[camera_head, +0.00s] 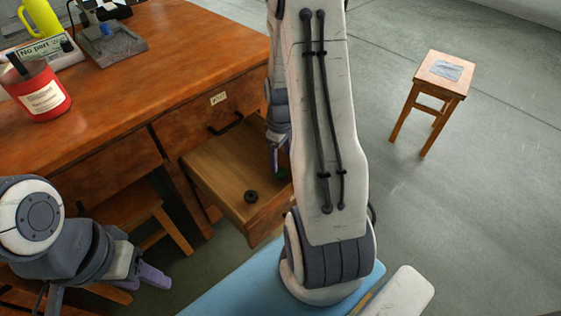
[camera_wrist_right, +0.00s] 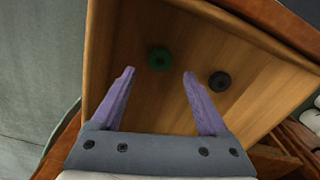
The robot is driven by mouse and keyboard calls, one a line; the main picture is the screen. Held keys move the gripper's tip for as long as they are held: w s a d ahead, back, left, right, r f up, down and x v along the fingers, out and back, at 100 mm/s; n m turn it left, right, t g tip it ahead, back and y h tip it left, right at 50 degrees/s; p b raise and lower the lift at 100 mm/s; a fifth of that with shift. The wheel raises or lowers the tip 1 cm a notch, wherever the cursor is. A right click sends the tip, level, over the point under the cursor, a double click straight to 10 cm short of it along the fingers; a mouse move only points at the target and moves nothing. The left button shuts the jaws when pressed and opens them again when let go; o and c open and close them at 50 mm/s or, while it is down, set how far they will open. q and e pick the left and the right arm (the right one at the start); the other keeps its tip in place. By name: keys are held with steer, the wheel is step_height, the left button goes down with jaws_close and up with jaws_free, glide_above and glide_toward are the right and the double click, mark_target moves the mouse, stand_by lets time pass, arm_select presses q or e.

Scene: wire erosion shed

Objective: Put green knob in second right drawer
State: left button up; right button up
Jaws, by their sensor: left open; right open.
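The green knob (camera_wrist_right: 160,59) lies on the floor of the open wooden drawer (camera_wrist_right: 150,105) in the right wrist view, just beyond and between my right gripper's fingertips. The open drawer (camera_head: 222,162) is below the labelled upper right drawer (camera_head: 200,128) of the desk. In the head view only a bit of green (camera_head: 282,174) shows beside my right gripper (camera_head: 276,160). My right gripper (camera_wrist_right: 158,75) is open, apart from the knob, with nothing between its purple fingers. My left gripper (camera_head: 150,276) is open and empty at lower left, away from the drawer.
A round black knob (camera_head: 250,196) lies in the same drawer, near its front; the right wrist view shows it (camera_wrist_right: 220,81) right of the green one. The desk top (camera_head: 150,75) holds a red container (camera_head: 40,92) and a grey tray (camera_head: 112,45). A stool (camera_head: 440,85) stands at right.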

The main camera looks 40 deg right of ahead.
step_height(320, 180, up, 6)
steer(key=p, duration=0.2)
steer(key=s+a+r+n, duration=0.1)
steer(key=a+r, duration=0.3)
steer(key=a, duration=0.6)
steer(key=s+a+r+n, duration=0.1)
steer(key=a+r, duration=0.4)
steer(key=a, duration=0.5)
steer(key=s+a+r+n+y, duration=0.1)
steer(key=s+a+r, duration=0.3)
steer(key=s+a, duration=0.7)
steer(key=s, duration=0.3)
steer(key=shift+s+r, duration=0.2)
steer(key=shift+r, duration=0.1)
